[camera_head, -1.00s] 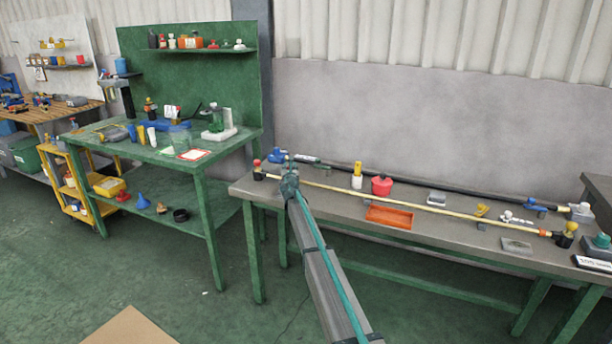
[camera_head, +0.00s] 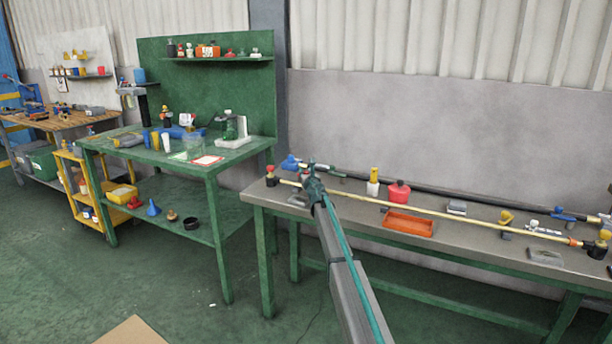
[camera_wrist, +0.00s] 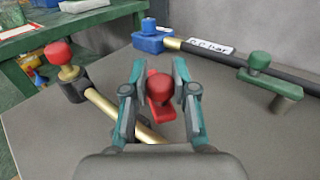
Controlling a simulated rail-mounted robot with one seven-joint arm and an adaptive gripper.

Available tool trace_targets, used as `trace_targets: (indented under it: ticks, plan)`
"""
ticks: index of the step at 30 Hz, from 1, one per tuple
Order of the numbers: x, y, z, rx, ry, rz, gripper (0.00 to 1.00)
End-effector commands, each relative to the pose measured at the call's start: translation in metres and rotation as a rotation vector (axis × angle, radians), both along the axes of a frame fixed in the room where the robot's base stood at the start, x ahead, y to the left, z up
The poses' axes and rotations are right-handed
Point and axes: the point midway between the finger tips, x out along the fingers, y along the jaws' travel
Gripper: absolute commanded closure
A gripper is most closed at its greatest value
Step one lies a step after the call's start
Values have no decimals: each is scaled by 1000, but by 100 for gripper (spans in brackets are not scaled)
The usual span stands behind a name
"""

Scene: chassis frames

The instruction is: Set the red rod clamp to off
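The red rod clamp (camera_wrist: 158,88) is a red lever with a round red knob, at the brass-coloured rod (camera_wrist: 138,126) in the wrist view. My gripper (camera_wrist: 159,66) is open, with its two teal and grey fingers on either side of the clamp. The right finger is very close to the knob; I cannot tell whether it touches. In the head view my gripper (camera_head: 313,172) is over the left part of the grey bench and hides the red clamp. The rod (camera_head: 435,212) runs on along the bench.
A black rod end with a red knob (camera_wrist: 59,54) stands to the left. Behind are a blue block (camera_wrist: 149,40), a labelled dark bar (camera_wrist: 225,61) and a green clamp (camera_wrist: 268,86). An orange tray (camera_head: 409,223) and red pot (camera_head: 398,192) sit farther right.

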Motion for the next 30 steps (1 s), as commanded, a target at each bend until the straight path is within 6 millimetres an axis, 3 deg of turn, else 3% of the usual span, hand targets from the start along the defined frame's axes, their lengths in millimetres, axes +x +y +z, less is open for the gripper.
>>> trace_targets:
  ticks: [1,5,17,23,30]
  plan:
    - [2,1,2,-1,-2,-1,67]
    - [1,0,2,0,-1,-1,47]
    - [-4,-1,0,0,0,-1,47]
    - [-24,-5,0,0,-1,-1,47]
    - [-68,-14,1,0,-1,-1,47]
